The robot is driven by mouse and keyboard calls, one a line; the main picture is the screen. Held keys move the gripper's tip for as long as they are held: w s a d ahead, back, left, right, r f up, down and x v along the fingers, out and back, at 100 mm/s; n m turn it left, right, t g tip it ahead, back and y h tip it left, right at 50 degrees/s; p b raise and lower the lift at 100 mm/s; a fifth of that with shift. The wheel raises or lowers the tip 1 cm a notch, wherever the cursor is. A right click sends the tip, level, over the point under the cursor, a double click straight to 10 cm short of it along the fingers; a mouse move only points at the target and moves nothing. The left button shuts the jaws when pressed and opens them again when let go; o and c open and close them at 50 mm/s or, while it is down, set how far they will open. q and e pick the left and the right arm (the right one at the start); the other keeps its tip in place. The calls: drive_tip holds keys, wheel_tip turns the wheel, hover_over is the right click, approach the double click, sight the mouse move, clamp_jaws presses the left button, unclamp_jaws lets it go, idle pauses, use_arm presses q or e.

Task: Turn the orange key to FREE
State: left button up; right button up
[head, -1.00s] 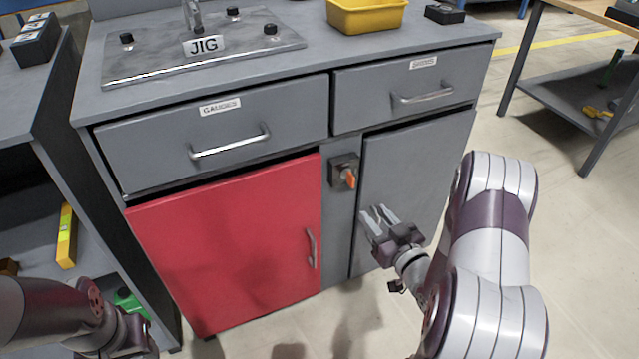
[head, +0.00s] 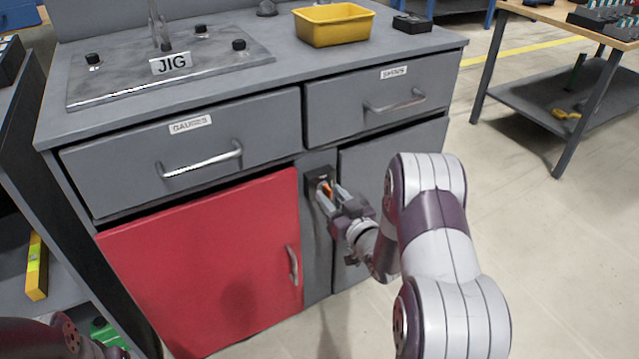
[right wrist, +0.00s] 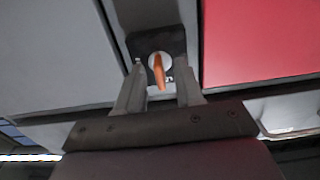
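The orange key (head: 327,187) sits on a dark switch plate (head: 318,173) on the grey post between the red door and the grey door. In the right wrist view, the key (right wrist: 158,72) stands nearly upright on a pale round dial. Marks on the plate are too small to read. My right gripper (head: 324,192) is at the switch. In the right wrist view its two fingers (right wrist: 158,82) are apart, one on each side of the key, with gaps visible. My left gripper is out of view; only part of my left arm shows at lower left.
The red door (head: 205,265) has a handle (head: 293,265) left of the switch. Drawer handles (head: 200,160) stick out above. A yellow bin (head: 335,25) and the JIG plate (head: 110,88) are on the worktop. The floor at right is open.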

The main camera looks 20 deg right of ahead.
clamp_jaws()
drive_tip(key=shift+r+m+p, duration=0.1)
drive_tip(key=shift+m+p, duration=0.6)
drive_tip(key=shift+m, duration=0.4)
drive_tip(key=shift+m+p, duration=0.55)
drive_tip(key=shift+m, duration=0.95)
